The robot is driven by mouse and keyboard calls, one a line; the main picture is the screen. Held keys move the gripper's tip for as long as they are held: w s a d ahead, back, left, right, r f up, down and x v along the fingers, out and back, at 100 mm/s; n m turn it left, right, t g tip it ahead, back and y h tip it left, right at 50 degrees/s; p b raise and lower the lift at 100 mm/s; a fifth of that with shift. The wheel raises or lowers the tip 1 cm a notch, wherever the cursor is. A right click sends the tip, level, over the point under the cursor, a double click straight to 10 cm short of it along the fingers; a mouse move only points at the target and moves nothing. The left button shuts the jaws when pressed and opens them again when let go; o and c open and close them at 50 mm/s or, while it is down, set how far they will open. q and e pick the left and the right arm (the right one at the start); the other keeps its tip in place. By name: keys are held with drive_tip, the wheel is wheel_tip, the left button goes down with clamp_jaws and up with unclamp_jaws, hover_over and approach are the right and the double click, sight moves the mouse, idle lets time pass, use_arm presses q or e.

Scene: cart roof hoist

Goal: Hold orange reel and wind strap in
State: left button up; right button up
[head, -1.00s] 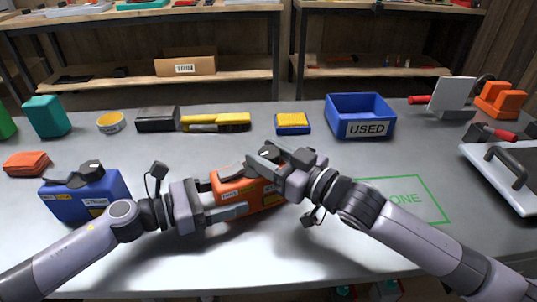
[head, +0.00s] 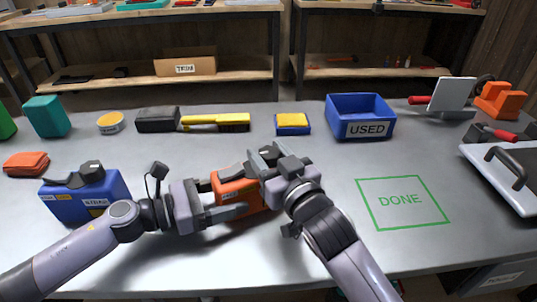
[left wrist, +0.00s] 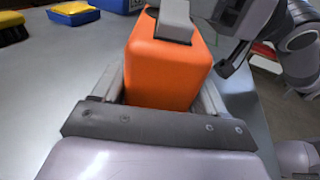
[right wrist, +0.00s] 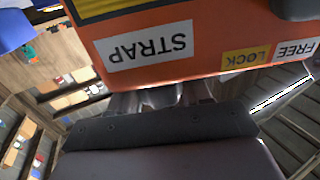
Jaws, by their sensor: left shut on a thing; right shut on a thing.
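The orange reel (head: 232,187) stands on the grey table near its front, between my two grippers. My left gripper (head: 228,203) is shut on its body from the left. In the left wrist view the reel's orange case (left wrist: 165,68) sits between the two fingers. My right gripper (head: 264,165) is at the reel's upper right and is shut on a part there that its own fingers mostly hide. In the right wrist view the reel (right wrist: 210,25) shows STRAP, LOCK and FREE labels upside down, close above the fingers. I cannot make out the strap itself.
A blue case (head: 85,197) stands left of the reel, beside my left arm. The green DONE outline (head: 401,203) on the right is empty. A blue USED bin (head: 361,118), a yellow-blue sponge (head: 292,124) and a yellow brush (head: 216,122) line the back. A white lidded unit (head: 500,175) is at far right.

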drive_tip(key=shift+a, duration=0.1)
drive_tip(key=o, duration=0.7)
drive_tip(key=shift+s, duration=0.15)
drive_tip(key=v, duration=1.2)
